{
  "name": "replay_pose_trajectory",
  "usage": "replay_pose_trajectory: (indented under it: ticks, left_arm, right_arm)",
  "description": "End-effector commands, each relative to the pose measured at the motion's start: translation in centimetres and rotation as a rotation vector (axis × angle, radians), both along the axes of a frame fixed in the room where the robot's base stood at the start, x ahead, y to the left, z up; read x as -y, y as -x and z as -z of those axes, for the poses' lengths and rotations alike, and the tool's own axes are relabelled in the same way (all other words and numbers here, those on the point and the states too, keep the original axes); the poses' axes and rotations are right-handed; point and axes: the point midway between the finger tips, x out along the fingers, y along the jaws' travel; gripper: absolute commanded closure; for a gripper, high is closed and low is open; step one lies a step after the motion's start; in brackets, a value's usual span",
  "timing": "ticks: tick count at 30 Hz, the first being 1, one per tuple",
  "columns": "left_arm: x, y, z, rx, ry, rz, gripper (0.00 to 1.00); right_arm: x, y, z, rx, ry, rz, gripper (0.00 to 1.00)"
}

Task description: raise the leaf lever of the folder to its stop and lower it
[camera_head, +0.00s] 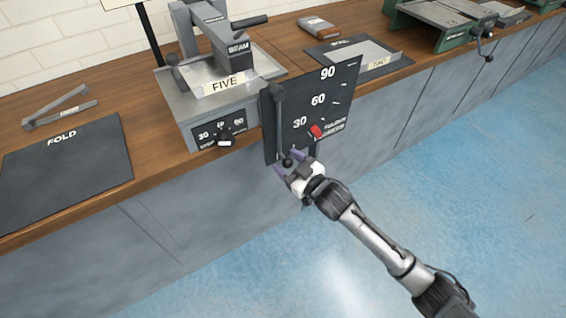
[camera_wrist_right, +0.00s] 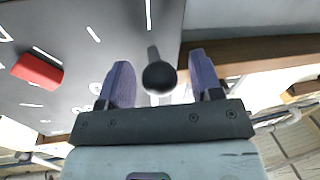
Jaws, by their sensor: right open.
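The folder (camera_head: 195,107) is a grey machine on the wooden bench, with a beam labelled BEAM and a plate reading FIVE. A dark upright dial board (camera_head: 340,92) marked 30, 60, 90 stands at its right side, with a red marker (camera_head: 316,131) near 30. The leaf lever (camera_head: 279,120) is a dark bar hanging down along the board, its round knob (camera_head: 287,162) at the lower end. My right gripper (camera_head: 288,164) is open at the knob. In the right wrist view the knob (camera_wrist_right: 159,77) sits between the two purple fingers, with gaps on both sides. My left gripper is not in view.
A dark FOLD mat (camera_head: 65,170) and a bent metal strip (camera_head: 58,108) lie on the bench at left. Another dark mat with a sheet (camera_head: 362,56) and a green machine (camera_head: 445,22) stand at right. The floor before the bench is clear.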

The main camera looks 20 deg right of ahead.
Motion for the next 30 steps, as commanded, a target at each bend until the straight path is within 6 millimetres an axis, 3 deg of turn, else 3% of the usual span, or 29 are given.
replay_pose_trajectory:
  ticks: [7, 18, 30]
  left_arm:
    - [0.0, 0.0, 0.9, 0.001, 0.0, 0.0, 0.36]
    - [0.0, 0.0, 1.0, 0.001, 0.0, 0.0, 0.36]
    - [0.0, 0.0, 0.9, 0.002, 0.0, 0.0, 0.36]
  right_arm:
    - [-0.7, -1.6, 0.0, 0.001, 0.0, -0.001, 0.41]
    - [-0.8, -1.9, 0.0, -0.001, 0.0, 0.0, 0.41]
    - [-0.8, -1.8, 0.0, 0.0, 0.0, -0.001, 0.78]
